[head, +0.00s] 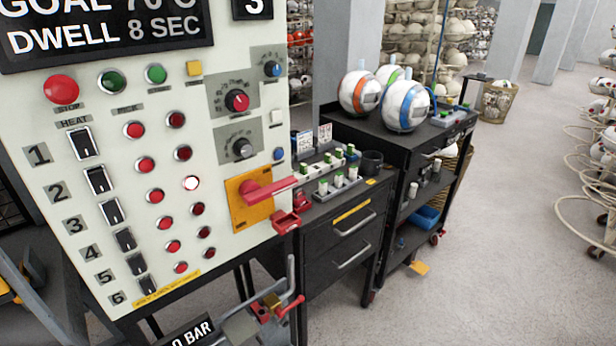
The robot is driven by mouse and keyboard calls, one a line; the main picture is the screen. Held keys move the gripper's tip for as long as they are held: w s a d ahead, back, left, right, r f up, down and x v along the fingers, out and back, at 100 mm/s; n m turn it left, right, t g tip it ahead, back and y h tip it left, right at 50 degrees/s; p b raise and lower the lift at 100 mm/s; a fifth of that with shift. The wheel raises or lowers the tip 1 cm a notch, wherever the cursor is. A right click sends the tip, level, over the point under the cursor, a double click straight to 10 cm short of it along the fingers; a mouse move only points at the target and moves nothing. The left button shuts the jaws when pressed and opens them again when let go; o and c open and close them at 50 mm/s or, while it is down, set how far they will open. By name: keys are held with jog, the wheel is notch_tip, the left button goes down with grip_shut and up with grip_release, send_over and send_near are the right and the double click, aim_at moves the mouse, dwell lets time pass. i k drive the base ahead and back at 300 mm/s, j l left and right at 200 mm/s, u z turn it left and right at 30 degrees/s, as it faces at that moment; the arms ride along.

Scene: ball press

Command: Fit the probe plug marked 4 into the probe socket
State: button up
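Several small white pieces with green tops, which may be the probe plugs, stand in a white rack (318,168) and a grey tray (337,188) on top of the black drawer cabinet. They are too small to read any number, so I cannot tell which is marked 4. I cannot make out the probe socket for certain. A large 4 (91,252) is printed on the control panel beside a black rocker switch (124,239). My gripper is not in view.
A white control panel (150,110) with buttons, dials and a red handle (268,190) fills the left. A black drawer cabinet (338,243) and a cart (415,150) with balls stand right of it. Grey floor (500,250) is open further right.

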aim_at(350, 149)
jog(key=i+j+u, duration=0.15)
jog(key=i, duration=0.25)
jog(key=i+l+u, duration=0.1)
jog(key=l, duration=0.25)
jog(key=i+l, duration=0.3)
jog(key=i+l+u, duration=0.15)
jog(key=l, duration=0.35)
jog(key=i+l+u, duration=0.1)
jog(key=l, duration=0.3)
jog(key=i, duration=0.1)
